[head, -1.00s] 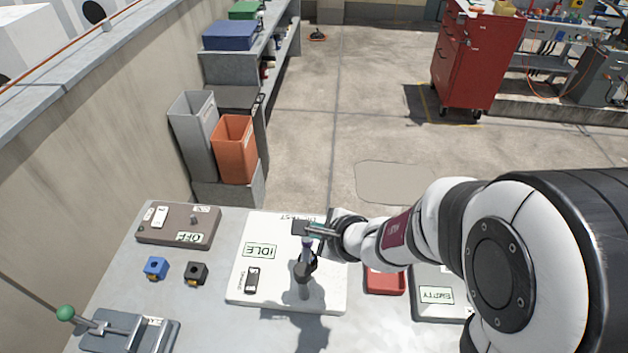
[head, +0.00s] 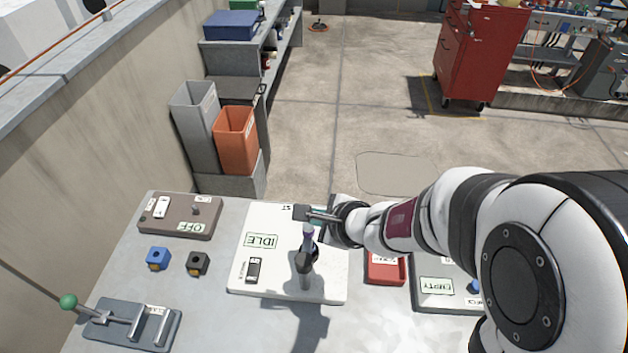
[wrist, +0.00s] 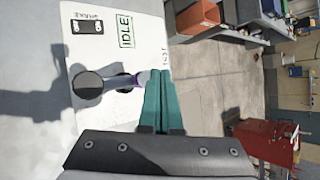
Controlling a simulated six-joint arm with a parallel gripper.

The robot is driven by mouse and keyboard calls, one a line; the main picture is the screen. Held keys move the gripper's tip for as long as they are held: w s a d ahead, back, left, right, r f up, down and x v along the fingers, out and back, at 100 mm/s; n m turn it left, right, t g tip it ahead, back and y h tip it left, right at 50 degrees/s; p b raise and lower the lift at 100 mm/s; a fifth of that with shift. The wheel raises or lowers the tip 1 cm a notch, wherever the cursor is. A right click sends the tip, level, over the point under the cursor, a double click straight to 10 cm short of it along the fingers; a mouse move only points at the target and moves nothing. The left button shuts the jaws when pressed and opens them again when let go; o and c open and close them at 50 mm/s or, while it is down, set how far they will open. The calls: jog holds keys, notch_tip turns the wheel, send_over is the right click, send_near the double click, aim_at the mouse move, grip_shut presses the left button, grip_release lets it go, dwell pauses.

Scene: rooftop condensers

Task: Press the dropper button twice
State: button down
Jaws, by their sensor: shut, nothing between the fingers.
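The dropper (head: 306,258) is a dark upright device with a purple top, standing on a white board (head: 335,285). The board carries a sign reading IDLE (head: 262,241) and a small black switch (head: 254,270). My gripper (head: 312,217) is shut and empty, just above and behind the dropper's purple top in the head view. In the wrist view, its teal fingers (wrist: 158,73) lie together, with their tips close to the purple part (wrist: 128,82). I cannot tell whether they touch it. The dropper's button is not clearly distinguishable.
Left of the board are a brown box reading OFF (head: 180,216), a blue block (head: 158,258), a black block (head: 198,263) and a green-knobbed lever fixture (head: 132,325). A red tray (head: 386,268) and a box marked EMPTY (head: 436,287) stand right, beside my arm.

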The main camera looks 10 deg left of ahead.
jog(key=shift+r, duration=0.25)
jog(key=shift+r, duration=2.45)
dwell(0.7)
notch_tip(320, 180, up, 4)
jog(key=shift+f, duration=0.1)
jog(key=shift+f, duration=4.45)
jog(key=shift+f, duration=0.15)
jog(key=shift+f, duration=0.25)
